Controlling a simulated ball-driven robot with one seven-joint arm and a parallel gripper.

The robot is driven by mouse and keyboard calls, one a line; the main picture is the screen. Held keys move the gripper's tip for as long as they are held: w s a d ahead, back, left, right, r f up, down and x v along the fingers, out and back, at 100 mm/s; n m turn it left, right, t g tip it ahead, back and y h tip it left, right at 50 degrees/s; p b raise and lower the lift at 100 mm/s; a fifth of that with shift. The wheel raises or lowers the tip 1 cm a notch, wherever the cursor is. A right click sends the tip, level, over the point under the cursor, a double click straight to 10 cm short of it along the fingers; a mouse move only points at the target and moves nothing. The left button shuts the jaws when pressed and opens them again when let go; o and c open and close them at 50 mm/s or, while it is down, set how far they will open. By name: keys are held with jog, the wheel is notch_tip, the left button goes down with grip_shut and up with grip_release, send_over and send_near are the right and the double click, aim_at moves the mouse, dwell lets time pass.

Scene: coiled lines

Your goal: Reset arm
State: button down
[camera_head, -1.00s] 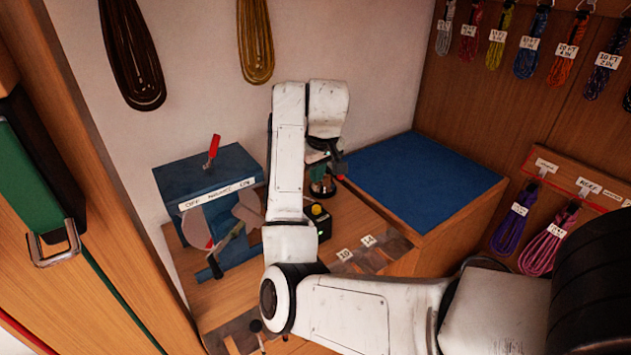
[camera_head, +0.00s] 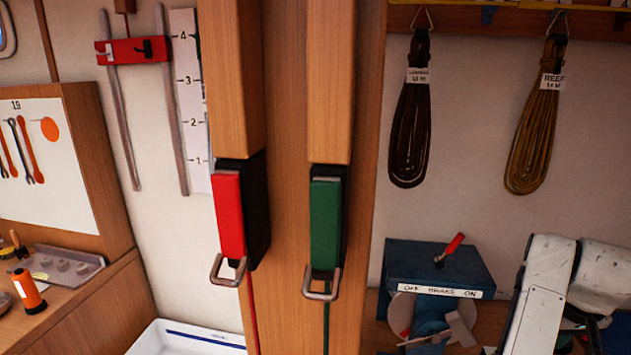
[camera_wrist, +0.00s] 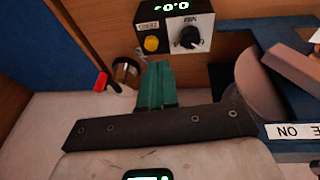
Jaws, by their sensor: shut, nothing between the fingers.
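My gripper (camera_wrist: 157,80) shows in the wrist view as green fingers closed together, with nothing held. It points toward the small black box with a dial (camera_wrist: 182,33) and a yellow button, but I cannot tell the distance. In the head view my white arm links stand at the lower right, and the fingers are mostly hidden or cut off there. The blue brake box (camera_head: 440,266) with a red-handled lever (camera_head: 450,249) is just left of my arm. Its label (camera_wrist: 293,131) shows upside down at the right of the wrist view.
A wooden post carries a red handle (camera_head: 230,215) and a green handle (camera_head: 325,225), each with a metal loop. Dark (camera_head: 409,125) and tan (camera_head: 535,130) coiled lines hang on the wall. A white tray (camera_head: 185,340) and an orange bottle (camera_head: 28,290) sit at the lower left.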

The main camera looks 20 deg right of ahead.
jog(key=s+a+f+n, duration=0.1)
jog(key=a+f, duration=0.3)
jog(key=s+a+f+n, duration=0.1)
jog(key=s+a+f, duration=0.1)
jog(key=a+f, duration=0.3)
jog(key=s+a+f+n, duration=0.1)
jog(key=s+a+f, duration=0.1)
jog(key=a+f, duration=0.3)
jog(key=shift+s+a+b, duration=0.15)
jog(key=shift+b, duration=0.2)
jog(key=s+a+f+y, duration=0.1)
jog(key=s+a+f, duration=0.1)
jog(key=a, duration=0.3)
jog(key=s+a+f+n+y, duration=0.1)
jog(key=s+a+f, duration=0.2)
jog(key=s+a, duration=0.2)
jog(key=s+a+f+n+g, duration=0.1)
jog(key=s+a+f, duration=0.1)
jog(key=s+a, duration=0.2)
jog(key=shift+s+a+f+y, duration=0.15)
jog(key=shift+a+f+y, duration=0.2)
jog(key=shift+a, duration=0.45)
jog(key=shift+b, duration=0.3)
